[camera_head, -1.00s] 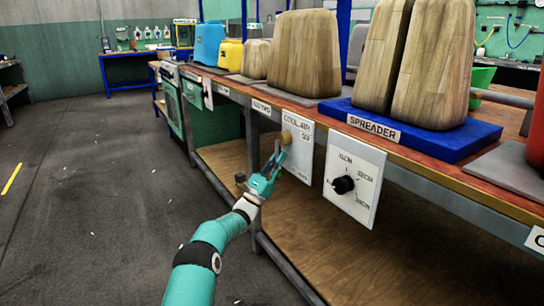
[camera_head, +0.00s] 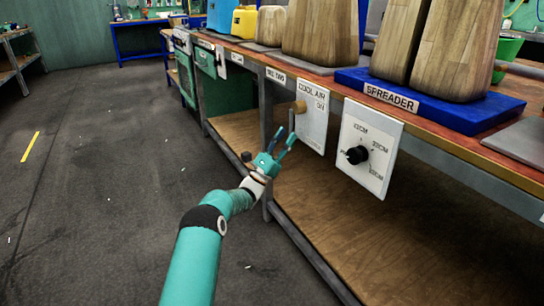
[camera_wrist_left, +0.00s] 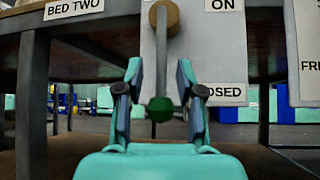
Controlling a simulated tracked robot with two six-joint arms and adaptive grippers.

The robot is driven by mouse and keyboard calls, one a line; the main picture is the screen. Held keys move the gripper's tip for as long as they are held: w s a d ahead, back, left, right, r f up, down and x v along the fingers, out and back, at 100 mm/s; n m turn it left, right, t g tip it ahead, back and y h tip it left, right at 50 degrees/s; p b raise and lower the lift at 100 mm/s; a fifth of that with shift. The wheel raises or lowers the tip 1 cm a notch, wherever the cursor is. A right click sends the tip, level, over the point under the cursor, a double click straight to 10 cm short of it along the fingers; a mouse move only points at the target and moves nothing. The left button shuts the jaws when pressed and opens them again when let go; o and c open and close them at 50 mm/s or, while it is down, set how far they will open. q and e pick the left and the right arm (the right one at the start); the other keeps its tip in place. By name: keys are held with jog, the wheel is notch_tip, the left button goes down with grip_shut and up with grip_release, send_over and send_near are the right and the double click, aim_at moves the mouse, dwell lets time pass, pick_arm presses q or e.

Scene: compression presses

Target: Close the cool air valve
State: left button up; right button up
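The cool air valve is a lever (camera_head: 291,121) on a wooden-coloured round hub (camera_head: 298,106), on a white panel (camera_head: 314,123) under the table edge. In the left wrist view the lever (camera_wrist_left: 161,65) hangs straight down from the hub (camera_wrist_left: 163,15) and ends in a green knob (camera_wrist_left: 160,109). An ON label (camera_wrist_left: 224,5) is at upper right and a partly hidden CLOSED label (camera_wrist_left: 227,95) at lower right. My left gripper (camera_head: 285,144) is open, and the lever shows between its fingers in the wrist view (camera_wrist_left: 159,78). Contact cannot be told. My right gripper is not in view.
A dial panel (camera_head: 368,150) is right of the valve panel. A BED TWO label (camera_wrist_left: 74,8) is on the table edge at left. Table legs and a lower wooden shelf (camera_head: 350,215) stand below. The floor (camera_head: 100,190) at left is clear.

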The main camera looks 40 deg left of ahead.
pick_arm(q)
jog(key=v, duration=0.8)
jog(key=shift+f, duration=0.25)
